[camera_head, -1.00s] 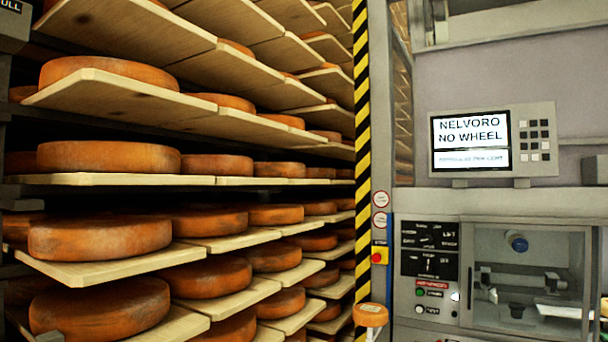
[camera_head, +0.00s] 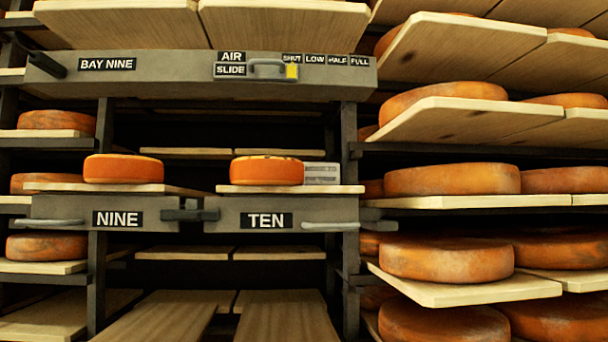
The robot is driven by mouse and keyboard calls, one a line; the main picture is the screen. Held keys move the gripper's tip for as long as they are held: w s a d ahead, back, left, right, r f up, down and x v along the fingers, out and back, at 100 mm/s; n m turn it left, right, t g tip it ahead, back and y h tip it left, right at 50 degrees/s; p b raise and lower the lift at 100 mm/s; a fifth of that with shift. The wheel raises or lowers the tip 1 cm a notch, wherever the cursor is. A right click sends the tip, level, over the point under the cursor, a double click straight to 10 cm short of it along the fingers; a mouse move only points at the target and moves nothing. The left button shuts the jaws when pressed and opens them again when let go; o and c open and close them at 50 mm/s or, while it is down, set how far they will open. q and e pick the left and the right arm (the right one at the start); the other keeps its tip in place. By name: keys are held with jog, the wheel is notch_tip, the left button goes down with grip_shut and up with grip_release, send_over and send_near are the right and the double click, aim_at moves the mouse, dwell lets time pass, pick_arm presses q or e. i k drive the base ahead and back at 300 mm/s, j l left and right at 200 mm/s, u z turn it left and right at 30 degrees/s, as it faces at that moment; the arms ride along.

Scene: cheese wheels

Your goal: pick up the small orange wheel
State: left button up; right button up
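Two bright orange wheels, smaller than the big brown ones to the right, are in the head view. One orange wheel (camera_head: 123,169) sits on a pale board above the drawer-like front marked NINE (camera_head: 118,218). The other orange wheel (camera_head: 266,171) sits on a board above the front marked TEN (camera_head: 266,220), with a small whitish block (camera_head: 321,173) just right of it. Its top has dark marks near the rim. I cannot tell if either is the wheel of the task. Neither of my grippers is in view.
A grey beam (camera_head: 200,76) marked BAY NINE spans above, with a slide handle (camera_head: 267,69) and a yellow marker (camera_head: 291,71). Big brown wheels (camera_head: 452,179) fill shelves on the right. Grey handles (camera_head: 330,225) stick out from the fronts. Empty boards (camera_head: 285,318) lie below.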

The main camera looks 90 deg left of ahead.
aim_at(258, 170)
jog(key=u, duration=2.9)
jog(key=l+u, duration=0.15)
jog(key=u, duration=0.15)
jog(key=l+u, duration=0.4)
jog(key=l, duration=0.35)
jog(key=k+l+u, duration=0.15)
jog(key=l, duration=0.35)
jog(key=l+u, duration=0.2)
jog(key=l, duration=0.35)
jog(key=k+l+u, duration=0.15)
jog(key=l, duration=0.3)
